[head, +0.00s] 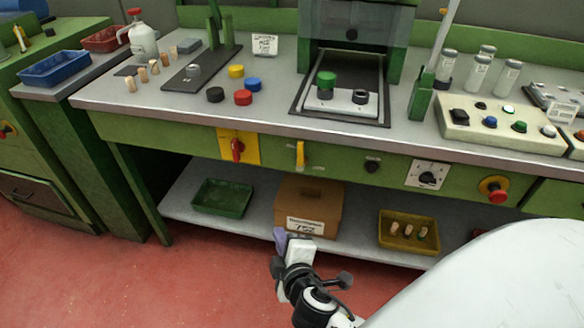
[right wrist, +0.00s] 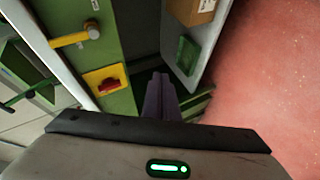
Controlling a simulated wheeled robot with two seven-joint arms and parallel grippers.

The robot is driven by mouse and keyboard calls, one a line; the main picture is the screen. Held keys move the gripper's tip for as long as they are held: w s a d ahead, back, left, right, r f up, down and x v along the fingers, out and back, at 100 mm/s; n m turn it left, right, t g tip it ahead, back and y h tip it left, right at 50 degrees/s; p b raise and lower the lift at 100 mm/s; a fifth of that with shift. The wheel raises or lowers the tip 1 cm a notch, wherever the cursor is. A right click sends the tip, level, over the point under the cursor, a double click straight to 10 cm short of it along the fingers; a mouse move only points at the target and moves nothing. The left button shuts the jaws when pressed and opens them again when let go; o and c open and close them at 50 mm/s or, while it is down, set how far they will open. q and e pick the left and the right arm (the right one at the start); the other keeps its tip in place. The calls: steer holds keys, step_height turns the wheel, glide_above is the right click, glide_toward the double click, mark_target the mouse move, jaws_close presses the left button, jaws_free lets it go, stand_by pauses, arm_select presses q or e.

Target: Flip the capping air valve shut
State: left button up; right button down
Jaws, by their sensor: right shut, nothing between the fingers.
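A yellow lever handle (head: 300,153), which looks like the air valve, stands roughly upright on the green front panel of the bench. It also shows at the upper left of the right wrist view (right wrist: 72,39), with pale metal at one end. My right gripper (head: 280,238) is in front of the lower shelf, below the lever and apart from it. Its purple fingers (right wrist: 160,96) are shut together with nothing between them. My left gripper is not in view.
Left of the lever is a red rotary switch (head: 237,150) on a yellow plate. Right are a black knob (head: 372,165), a dial plate (head: 428,176) and a red button (head: 495,190). The shelf below holds a cardboard box (head: 309,206) and trays. The space before the panel is clear.

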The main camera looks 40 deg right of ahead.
mark_target(301, 156)
steer(key=w+d+r+n+t+h, duration=0.1)
steer(key=w+r+h, duration=0.1)
steer(key=r, duration=0.3)
steer(key=w+d+r+n+t+h+b, duration=0.1)
steer(key=w+d+r+t+h, duration=0.1)
steer(key=r, duration=0.4)
steer(key=shift+w+r+h, duration=0.15)
steer(key=shift+w+h, duration=0.25)
steer(key=shift+d, duration=0.15)
steer(key=x, duration=1)
steer(key=shift+s+d+r+p, duration=0.1)
steer(key=shift+s+d+p, duration=0.35)
steer(key=shift+s+d, duration=0.95)
steer(key=shift+s+a, duration=0.1)
steer(key=shift+a, duration=0.1)
